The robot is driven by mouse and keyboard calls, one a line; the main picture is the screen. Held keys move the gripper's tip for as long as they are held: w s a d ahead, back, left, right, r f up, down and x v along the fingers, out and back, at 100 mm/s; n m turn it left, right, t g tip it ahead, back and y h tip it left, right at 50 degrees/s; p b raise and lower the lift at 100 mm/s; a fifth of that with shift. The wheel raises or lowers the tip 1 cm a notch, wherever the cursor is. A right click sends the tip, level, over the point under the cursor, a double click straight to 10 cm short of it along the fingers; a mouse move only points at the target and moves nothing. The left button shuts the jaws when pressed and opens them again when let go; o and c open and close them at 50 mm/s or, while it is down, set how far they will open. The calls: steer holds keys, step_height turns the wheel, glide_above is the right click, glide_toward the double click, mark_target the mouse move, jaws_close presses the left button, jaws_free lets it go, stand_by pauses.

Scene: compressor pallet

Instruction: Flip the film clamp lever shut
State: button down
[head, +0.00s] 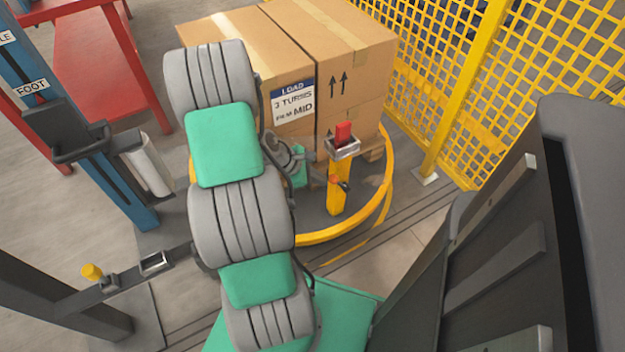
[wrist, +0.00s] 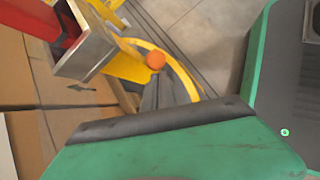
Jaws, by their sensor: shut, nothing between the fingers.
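The film clamp stands on a yellow post (head: 338,198) beside the wrapped load. Its metal head (head: 342,148) carries a red block (head: 343,132) that sticks up. An orange ball knob (head: 334,178) shows on the post below the head, with a dark piece beside it. In the wrist view the metal head (wrist: 85,50), the red part (wrist: 35,20) and the orange knob (wrist: 155,60) show at upper left. My gripper (wrist: 165,88) is shut and empty, its dark fingers close below the knob; I cannot tell whether they touch it. My arm partly hides the gripper in the head view.
Cardboard boxes (head: 355,45) stand on the turntable, ringed by a yellow rim (head: 386,190). A yellow mesh fence (head: 430,70) is at right. A blue mast (head: 85,110) with a white film roll (head: 150,165) stands at left, with a red table (head: 75,45) behind it.

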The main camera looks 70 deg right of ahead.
steer(key=shift+r, duration=0.1)
steer(key=r+p, duration=0.1)
steer(key=p, duration=0.1)
steer(key=s+d+r+t+y+p, duration=0.1)
steer(key=p, duration=0.1)
steer(key=shift+s+d+p, duration=0.4)
steer(key=shift+d+p, duration=0.15)
steer(key=shift+p, duration=0.05)
